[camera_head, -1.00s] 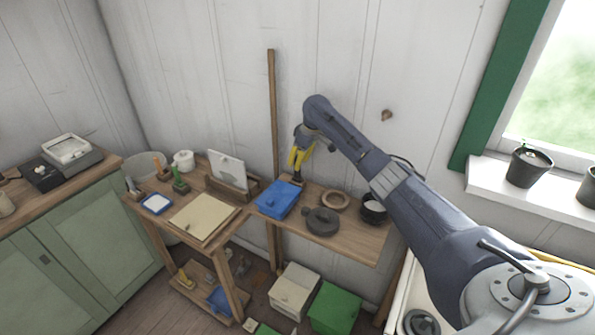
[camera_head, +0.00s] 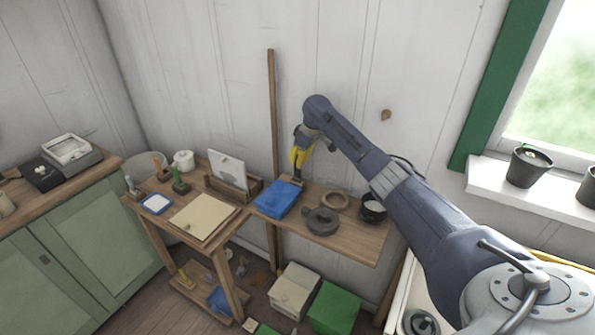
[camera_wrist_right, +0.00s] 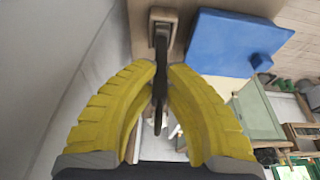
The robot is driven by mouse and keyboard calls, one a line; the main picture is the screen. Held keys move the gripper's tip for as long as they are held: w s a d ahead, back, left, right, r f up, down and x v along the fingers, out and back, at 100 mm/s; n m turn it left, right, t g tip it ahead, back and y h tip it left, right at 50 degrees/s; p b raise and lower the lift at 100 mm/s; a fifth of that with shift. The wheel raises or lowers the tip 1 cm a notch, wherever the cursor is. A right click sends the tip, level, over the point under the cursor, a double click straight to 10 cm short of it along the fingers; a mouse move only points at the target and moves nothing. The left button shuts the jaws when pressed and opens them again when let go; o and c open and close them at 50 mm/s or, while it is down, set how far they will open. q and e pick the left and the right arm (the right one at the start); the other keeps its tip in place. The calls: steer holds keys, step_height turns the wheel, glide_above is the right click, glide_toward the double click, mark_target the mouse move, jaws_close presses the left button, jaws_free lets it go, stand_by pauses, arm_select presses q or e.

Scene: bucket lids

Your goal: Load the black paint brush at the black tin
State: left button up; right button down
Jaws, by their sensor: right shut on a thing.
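My right gripper (camera_head: 301,160) has yellow fingers and points down behind the blue box at the back of the wooden table. In the right wrist view its fingers (camera_wrist_right: 162,78) are shut on a thin black handle, which I take for the black paint brush (camera_wrist_right: 160,92). The handle's upper end in that view meets a small wooden block with a grey fitting (camera_wrist_right: 162,22); I cannot tell whether it still rests in it. A black tin (camera_head: 373,210) with a pale inside stands at the table's right end. My left gripper is out of view.
The blue box (camera_head: 278,199) lies close to the gripper and also shows in the wrist view (camera_wrist_right: 235,42). A dark grey round object (camera_head: 322,222) and a brown ring (camera_head: 335,200) lie between the box and the tin. The wall is close behind.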

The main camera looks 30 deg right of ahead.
steer(key=shift+r, duration=2.95)
